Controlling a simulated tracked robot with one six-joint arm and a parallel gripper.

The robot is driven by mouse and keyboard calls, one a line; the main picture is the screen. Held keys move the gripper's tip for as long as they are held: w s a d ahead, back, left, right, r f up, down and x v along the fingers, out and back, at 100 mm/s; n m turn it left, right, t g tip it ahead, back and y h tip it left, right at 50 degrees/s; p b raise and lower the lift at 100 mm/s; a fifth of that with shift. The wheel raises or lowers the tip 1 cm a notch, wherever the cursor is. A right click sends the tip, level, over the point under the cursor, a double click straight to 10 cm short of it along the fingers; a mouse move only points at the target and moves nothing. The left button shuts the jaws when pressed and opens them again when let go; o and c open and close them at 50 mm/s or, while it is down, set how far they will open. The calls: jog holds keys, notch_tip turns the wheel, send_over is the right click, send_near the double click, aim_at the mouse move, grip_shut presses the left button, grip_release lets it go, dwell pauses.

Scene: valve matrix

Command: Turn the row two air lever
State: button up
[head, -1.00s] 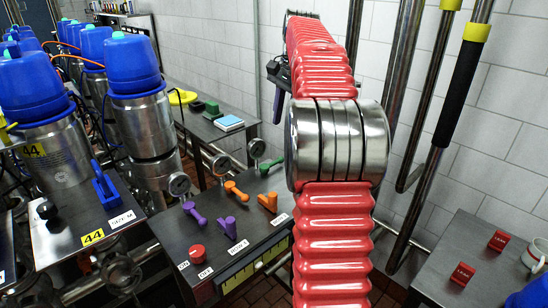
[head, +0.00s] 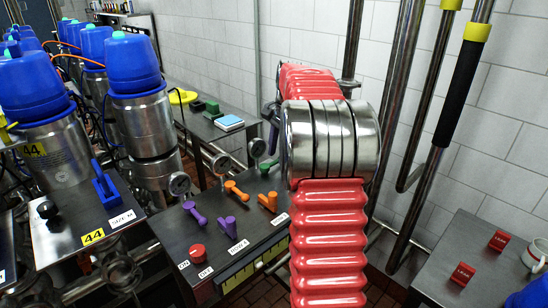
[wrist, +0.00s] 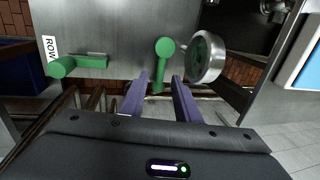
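Pairs of levers stand on the grey valve panel (head: 232,262) in the head view: purple levers (head: 195,213) and (head: 231,227), then orange levers (head: 236,190) and (head: 268,202). A green lever (head: 267,167) shows farther back, partly hidden by my arm. In the wrist view are a green lever (wrist: 164,62) pointing at my gripper and another green lever (wrist: 80,63) lying sideways at left. My gripper (wrist: 161,83) is open, its purple fingers apart, with the first green lever's end between or just beyond the tips. I cannot read which row or lever is air.
A round gauge (wrist: 207,56) stands close right of the green lever. A label reading "ROW" (wrist: 49,48) is at left, its number unclear. A red knob (head: 198,253) is at the panel's front. Blue-topped canisters (head: 133,72) crowd the left, and pipes (head: 420,120) stand at right.

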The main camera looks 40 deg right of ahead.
jog(key=shift+w+f, duration=0.15)
jog(key=shift+f, duration=0.65)
jog(key=shift+c, duration=0.2)
grip_shut()
